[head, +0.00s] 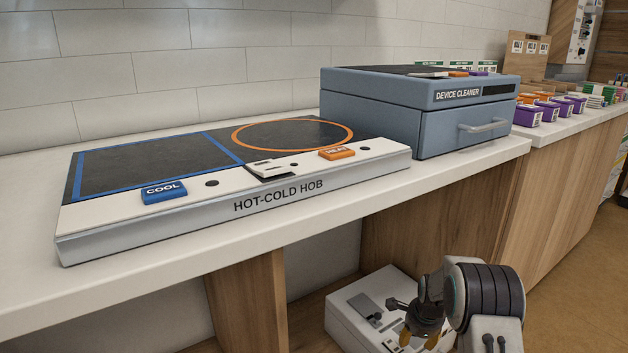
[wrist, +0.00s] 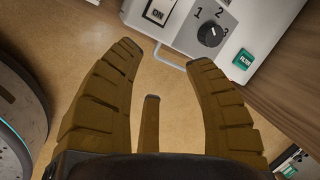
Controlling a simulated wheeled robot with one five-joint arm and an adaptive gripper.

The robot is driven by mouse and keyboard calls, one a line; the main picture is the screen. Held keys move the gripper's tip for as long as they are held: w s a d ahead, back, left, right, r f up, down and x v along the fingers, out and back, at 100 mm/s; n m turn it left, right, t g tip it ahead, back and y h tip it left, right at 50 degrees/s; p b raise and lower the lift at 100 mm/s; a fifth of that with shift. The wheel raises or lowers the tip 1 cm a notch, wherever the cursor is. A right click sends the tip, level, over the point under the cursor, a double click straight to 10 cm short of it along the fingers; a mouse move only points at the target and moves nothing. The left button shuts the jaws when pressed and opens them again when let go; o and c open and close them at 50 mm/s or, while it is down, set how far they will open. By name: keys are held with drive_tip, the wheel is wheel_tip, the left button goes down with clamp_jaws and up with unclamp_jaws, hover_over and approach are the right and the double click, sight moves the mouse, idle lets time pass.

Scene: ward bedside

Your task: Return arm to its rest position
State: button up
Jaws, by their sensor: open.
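My gripper (head: 418,340) is low at the bottom right of the head view, below the counter's front edge, beside my own arm links. In the wrist view my gripper (wrist: 165,75) shows its brown ridged fingers spread apart. Nothing is between them, and the floor (wrist: 168,82) shows through the gap. A white box (head: 350,299) stands under the counter behind my gripper. In the wrist view the white box (wrist: 262,18) shows a black dial marked 1, 2, 3, a green button and a handle near the fingertips.
The hot-cold hob (head: 280,197) and the blue-grey device cleaner (head: 455,112) stand on the white counter (head: 150,289). Purple bins (head: 528,115) stand farther right. Wooden panels (head: 432,222) close in the space below the counter. Open floor (head: 575,265) lies at the right.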

drive_tip(key=s+a+r+n+p, duration=0.2)
drive_tip(key=s+r+n+p, duration=0.3)
drive_tip(key=r, duration=0.7)
drive_tip(key=s+a+r+n+p, duration=0.1)
drive_tip(key=s+r+p, duration=0.3)
drive_tip(key=r+p, duration=0.65)
drive_tip(key=s+a+r+n+p, duration=0.2)
drive_tip(key=s+r+n+p, duration=0.15)
drive_tip(key=r, duration=1.15)
drive_tip(key=s+a+r+n+p, duration=0.2)
drive_tip(key=s+r+n+p, duration=0.3)
drive_tip(key=s+r+p, duration=0.6)
drive_tip(key=s+a+r+n+p, duration=0.2)
drive_tip(key=s+r+n+p, duration=0.3)
drive_tip(key=s+r+p, duration=0.5)
drive_tip(key=shift+s+r+n+y+p, duration=0.3)
drive_tip(key=shift+s+r+n+p, duration=0.1)
drive_tip(key=shift+s+r, duration=1.95)
drive_tip(key=shift+o, duration=0.2)
drive_tip(key=shift+w+r, duration=0.15)
drive_tip(key=shift+w, duration=0.05)
